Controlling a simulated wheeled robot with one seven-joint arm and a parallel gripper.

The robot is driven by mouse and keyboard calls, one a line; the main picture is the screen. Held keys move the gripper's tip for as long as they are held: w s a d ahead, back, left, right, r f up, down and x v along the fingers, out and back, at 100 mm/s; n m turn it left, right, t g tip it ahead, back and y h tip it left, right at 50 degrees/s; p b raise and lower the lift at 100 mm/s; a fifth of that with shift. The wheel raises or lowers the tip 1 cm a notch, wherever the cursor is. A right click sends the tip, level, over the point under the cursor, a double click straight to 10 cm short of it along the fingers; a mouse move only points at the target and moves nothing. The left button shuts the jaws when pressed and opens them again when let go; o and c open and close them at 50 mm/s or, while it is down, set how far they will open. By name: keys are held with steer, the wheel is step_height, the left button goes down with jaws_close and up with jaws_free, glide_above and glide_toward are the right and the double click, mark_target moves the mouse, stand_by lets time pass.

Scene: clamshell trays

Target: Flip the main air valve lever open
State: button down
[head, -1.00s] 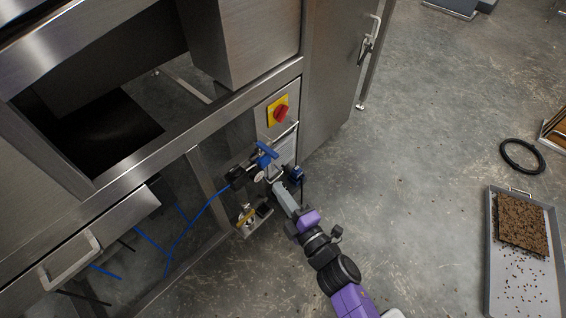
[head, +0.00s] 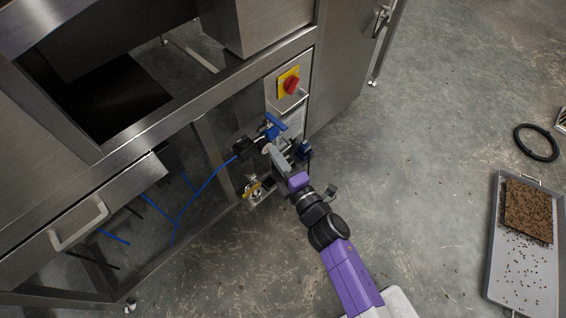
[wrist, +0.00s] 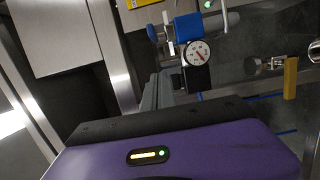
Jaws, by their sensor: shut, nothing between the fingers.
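A blue handle (head: 275,126) sits on the air fittings at the machine's corner post. In the wrist view the blue handle (wrist: 188,28) is just above a round white pressure gauge (wrist: 198,52). A small yellow lever (head: 251,188) on a brass fitting is lower down; the yellow lever (wrist: 290,78) is also at right in the wrist view. I cannot tell for sure which one is the main air valve lever. My gripper (head: 277,151) is shut and empty, close beside the gauge and just below the blue handle. Its fingers (wrist: 157,90) show in the wrist view; contact is unclear.
A red rotary switch (head: 291,84) on a yellow plate is above the fittings. A blue hose (head: 205,187) runs left under the steel frame. A small blue part (head: 304,150) is right of my gripper. A tray (head: 494,270) and a black ring (head: 536,143) lie on the open floor.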

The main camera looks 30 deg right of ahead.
mark_target(276, 123)
steer(key=w+d, duration=0.3)
steer(key=w, duration=0.2)
steer(key=shift+w+d, duration=0.3)
steer(key=shift+w, duration=0.1)
